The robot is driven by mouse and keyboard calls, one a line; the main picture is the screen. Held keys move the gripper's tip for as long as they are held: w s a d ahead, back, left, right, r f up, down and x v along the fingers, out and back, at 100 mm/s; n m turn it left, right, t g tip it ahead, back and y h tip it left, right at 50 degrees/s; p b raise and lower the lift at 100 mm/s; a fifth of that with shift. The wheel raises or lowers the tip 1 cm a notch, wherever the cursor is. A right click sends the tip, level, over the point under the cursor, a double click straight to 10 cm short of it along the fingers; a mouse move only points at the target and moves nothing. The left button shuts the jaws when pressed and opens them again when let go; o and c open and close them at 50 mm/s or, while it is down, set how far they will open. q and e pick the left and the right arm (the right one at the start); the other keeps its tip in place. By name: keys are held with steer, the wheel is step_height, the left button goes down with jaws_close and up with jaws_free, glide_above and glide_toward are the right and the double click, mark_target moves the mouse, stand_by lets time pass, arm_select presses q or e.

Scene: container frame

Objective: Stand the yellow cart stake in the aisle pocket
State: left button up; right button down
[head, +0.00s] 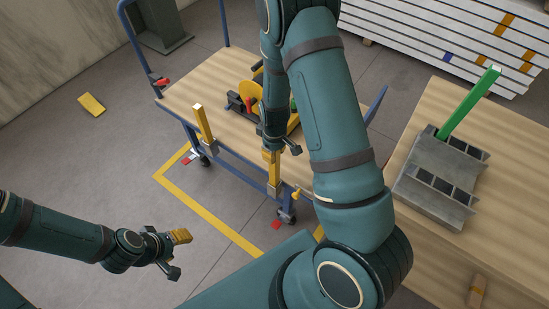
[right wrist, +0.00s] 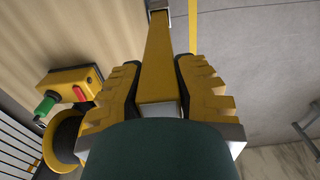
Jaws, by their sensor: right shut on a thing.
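The yellow stake (head: 274,168) stands about upright at the near side of the cart, its upper part in my right gripper (head: 271,152). In the right wrist view my right gripper (right wrist: 158,95) is shut on the stake (right wrist: 156,65), one pad on each side. The stake's far end meets a grey metal pocket (right wrist: 157,6); the pocket (head: 274,189) also shows on the cart's edge in the head view. I cannot tell how deep the stake sits. My left gripper (head: 178,252) is over the floor at lower left, apart from everything; its finger gap is unclear.
Another yellow stake (head: 204,123) stands in a pocket at the cart's left. The cart deck (head: 200,82) carries dark and yellow gear. A grey rack (head: 436,178) with a green stake (head: 468,104) rests on the right table (head: 510,150). Yellow tape (head: 208,219) marks the floor.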

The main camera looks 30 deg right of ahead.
mark_target(273, 169)
step_height(273, 169, down, 3)
steer(key=shift+b, duration=0.3)
steer(key=shift+f, duration=0.2)
steer(key=c, duration=0.9)
jaws_free()
steer(key=shift+o, duration=0.2)
steer(key=shift+r, duration=0.1)
